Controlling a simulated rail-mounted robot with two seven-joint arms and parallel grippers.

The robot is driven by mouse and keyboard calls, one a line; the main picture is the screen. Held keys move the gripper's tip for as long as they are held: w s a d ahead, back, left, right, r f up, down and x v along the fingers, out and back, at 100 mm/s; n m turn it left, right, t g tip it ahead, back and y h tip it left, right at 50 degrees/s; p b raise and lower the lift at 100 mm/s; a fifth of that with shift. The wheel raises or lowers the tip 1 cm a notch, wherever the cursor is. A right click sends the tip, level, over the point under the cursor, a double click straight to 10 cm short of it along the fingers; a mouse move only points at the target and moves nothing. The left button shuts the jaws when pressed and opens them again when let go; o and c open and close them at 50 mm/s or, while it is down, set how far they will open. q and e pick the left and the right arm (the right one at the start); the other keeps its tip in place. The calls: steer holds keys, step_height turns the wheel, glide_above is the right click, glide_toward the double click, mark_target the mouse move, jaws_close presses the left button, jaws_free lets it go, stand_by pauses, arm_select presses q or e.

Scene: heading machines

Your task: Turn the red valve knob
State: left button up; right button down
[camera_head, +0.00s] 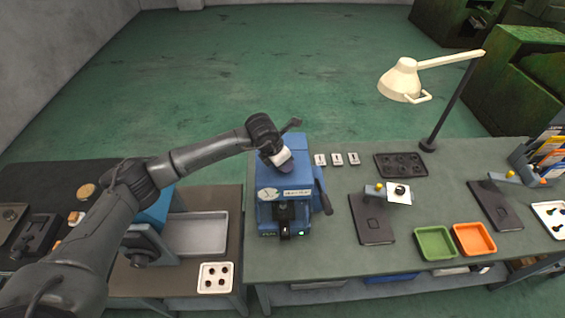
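My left arm reaches in from the left, and its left gripper (281,158) is over the top of a blue machine (294,178). The gripper's fingers are too small and dark to tell whether they are open or shut, or whether they touch the machine. I cannot make out a red valve knob; the gripper and wrist cover part of the machine's top. The machine has a dark lever on its right side and a small green light at its front base. My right gripper is not in view.
A desk lamp (402,81) stands at the back right of the green bench. A green tray (419,250), an orange tray (460,245) and dark flat fixtures (372,228) lie right of the machine. A grey tray (198,246) is on the left bench.

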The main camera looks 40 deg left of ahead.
arm_select(q)
steer(key=shift+n+y+b, duration=0.5)
steer(key=shift+n, duration=0.8)
steer(key=o, duration=0.9)
steer(key=b+v, duration=0.3)
steer(key=v, duration=1.1)
steer(key=shift+s+d, duration=0.1)
steer(key=shift+f, duration=0.1)
